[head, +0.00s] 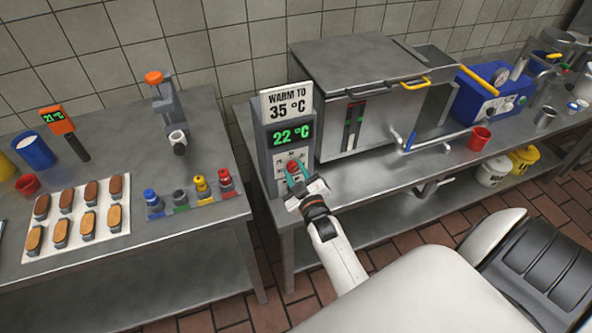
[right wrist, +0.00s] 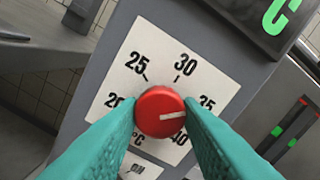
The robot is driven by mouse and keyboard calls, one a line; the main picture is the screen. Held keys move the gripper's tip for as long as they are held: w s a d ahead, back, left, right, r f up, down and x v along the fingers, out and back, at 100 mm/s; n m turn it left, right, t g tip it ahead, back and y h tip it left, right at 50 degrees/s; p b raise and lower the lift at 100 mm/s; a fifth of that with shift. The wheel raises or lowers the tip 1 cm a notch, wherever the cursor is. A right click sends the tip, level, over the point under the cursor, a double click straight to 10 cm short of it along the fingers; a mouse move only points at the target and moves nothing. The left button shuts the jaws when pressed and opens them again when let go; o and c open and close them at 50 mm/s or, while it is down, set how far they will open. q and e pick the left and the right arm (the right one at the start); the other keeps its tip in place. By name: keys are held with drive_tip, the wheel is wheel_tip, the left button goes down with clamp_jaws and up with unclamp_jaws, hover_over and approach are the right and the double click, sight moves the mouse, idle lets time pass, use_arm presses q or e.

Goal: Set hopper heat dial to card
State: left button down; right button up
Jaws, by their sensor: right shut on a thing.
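The card (head: 287,103) above the hopper's control panel reads "WARM TO 35 °C". The green display (head: 291,134) below it reads 22 °C. The red heat dial (right wrist: 160,112) sits on a white scale plate (right wrist: 130,92) marked 20, 25, 30, 35 and 40. Its white mark points right and slightly down, between the 35 and 40 labels. My right gripper (right wrist: 160,118) is shut on the dial, with one teal finger on each side; it also shows in the head view (head: 298,178). The fingers cover part of the scale. My left gripper is not in view.
The steel hopper (head: 355,80) stands right of the panel, with a yellow-handled lid. A blue machine (head: 490,92) and a red cup (head: 479,138) are further right.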

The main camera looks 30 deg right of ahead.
drive_tip(key=shift+r+m, duration=0.15)
drive_tip(key=shift+m, duration=1.05)
drive_tip(key=o, duration=1)
drive_tip(key=shift+w, duration=0.1)
drive_tip(key=b+v, duration=0.1)
drive_tip(key=v, duration=1.1)
